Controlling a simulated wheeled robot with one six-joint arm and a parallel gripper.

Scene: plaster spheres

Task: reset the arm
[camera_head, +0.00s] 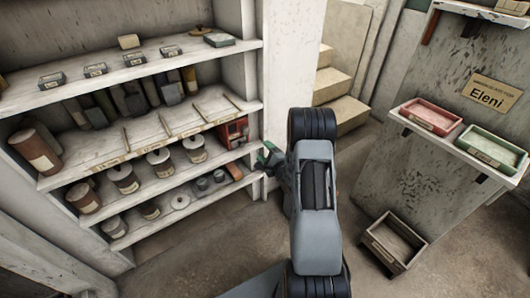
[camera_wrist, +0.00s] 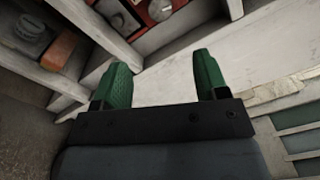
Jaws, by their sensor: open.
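My gripper shows in the wrist view (camera_wrist: 162,82) with its two green fingers spread apart and nothing between them. In the head view my gripper (camera_head: 267,160) is partly hidden behind my own grey arm and sits by the right end of the shelving unit. A red box-like thing (camera_head: 233,132) stands on the shelf close to it. The same red thing with a round knob shows at the top of the wrist view (camera_wrist: 160,12), beyond the fingers.
The shelving unit (camera_head: 150,67) at left holds jars, rolls and small boxes. At right a wall ledge carries a red tray (camera_head: 432,116) and a green tray (camera_head: 492,147). A wooden crate (camera_head: 394,243) stands on the floor below. Floor between shelves and crate is clear.

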